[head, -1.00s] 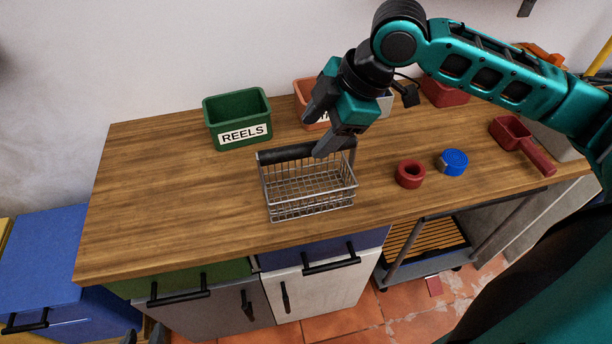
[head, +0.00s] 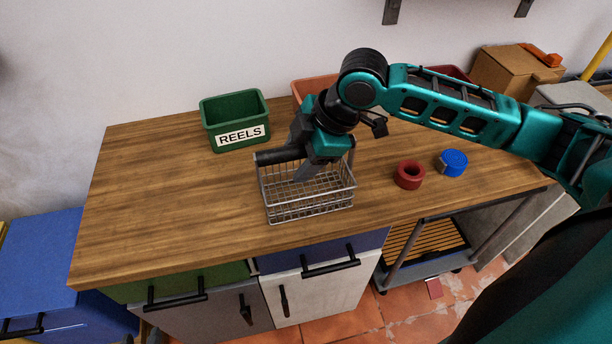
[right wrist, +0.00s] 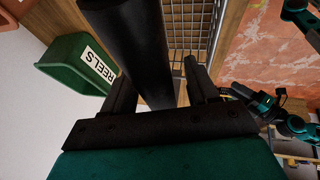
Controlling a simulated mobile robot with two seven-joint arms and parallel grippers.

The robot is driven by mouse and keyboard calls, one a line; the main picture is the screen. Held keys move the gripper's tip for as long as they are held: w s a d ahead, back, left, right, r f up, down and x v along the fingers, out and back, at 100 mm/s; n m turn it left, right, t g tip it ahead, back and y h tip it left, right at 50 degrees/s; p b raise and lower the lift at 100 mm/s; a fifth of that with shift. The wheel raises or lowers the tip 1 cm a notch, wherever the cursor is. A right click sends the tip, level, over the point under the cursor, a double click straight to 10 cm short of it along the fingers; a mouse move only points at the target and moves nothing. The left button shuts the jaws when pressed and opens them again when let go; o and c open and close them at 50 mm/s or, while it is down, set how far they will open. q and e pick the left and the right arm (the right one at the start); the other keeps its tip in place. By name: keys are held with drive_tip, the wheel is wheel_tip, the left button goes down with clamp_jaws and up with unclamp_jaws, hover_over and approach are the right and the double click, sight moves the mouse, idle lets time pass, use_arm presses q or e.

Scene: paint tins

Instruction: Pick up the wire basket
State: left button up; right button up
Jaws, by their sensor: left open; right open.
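The wire basket (head: 310,207) stands upright on the wooden worktop (head: 165,190), with its thick black handle (head: 277,156) across the top. My right gripper (head: 302,165) is open at the handle, fingers pointing down, and hides part of it. In the right wrist view, the handle (right wrist: 130,45) runs between the two spread fingers, with the wire mesh (right wrist: 188,30) beyond. I cannot tell whether the fingers touch it. My left gripper (right wrist: 235,93) shows small at the right of the right wrist view, open, away from the basket.
A green REELS bin (head: 236,122) stands behind and left of the basket, an orange bin (head: 311,88) behind it. A red ring (head: 409,175) and a blue round item (head: 452,163) lie to the right. The worktop's left part is clear.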

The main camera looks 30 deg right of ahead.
drive_tip(key=shift+f+p, duration=0.2)
drive_tip(key=shift+p, duration=0.2)
idle(0.4)
clamp_jaws()
idle(0.5)
